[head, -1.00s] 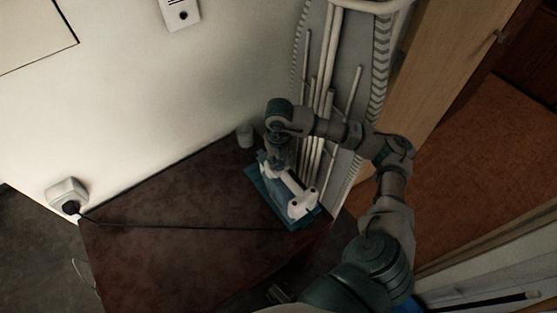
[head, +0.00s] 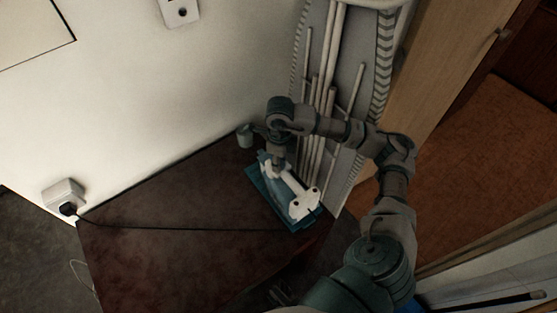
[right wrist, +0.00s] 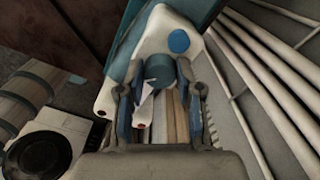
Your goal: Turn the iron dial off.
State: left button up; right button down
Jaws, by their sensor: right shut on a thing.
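The iron (head: 296,196) has a white and blue body and lies on a teal base (head: 258,187) on the dark brown tabletop, with its far end partly hidden by my right gripper (head: 278,168). In the right wrist view the iron's white shell (right wrist: 178,22) fills the upper middle. Its round teal dial (right wrist: 159,68) with a white pointer sits between the two fingers of my right gripper (right wrist: 162,78), which is shut on it. The fingers' contact with the dial is partly hidden. My left gripper does not show.
A small grey cup (head: 244,137) stands near the wall behind the iron. A black cord (head: 170,227) crosses the table to a wall socket (head: 66,196). A rack of white rods (head: 325,100) stands close behind my right arm. The table's left part is clear.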

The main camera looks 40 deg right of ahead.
jog(key=shift+d+n, duration=0.1)
jog(key=shift+n, duration=0.6)
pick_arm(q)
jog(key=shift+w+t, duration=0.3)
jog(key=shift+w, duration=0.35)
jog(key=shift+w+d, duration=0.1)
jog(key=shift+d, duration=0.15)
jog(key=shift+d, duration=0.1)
pick_arm(e)
jog(key=c, duration=0.7)
grip_release()
jog(key=shift+c, duration=0.2)
jog(key=shift+r, duration=0.25)
notch_tip(320, 180, up, 11)
jog(key=shift+d+r, duration=0.15)
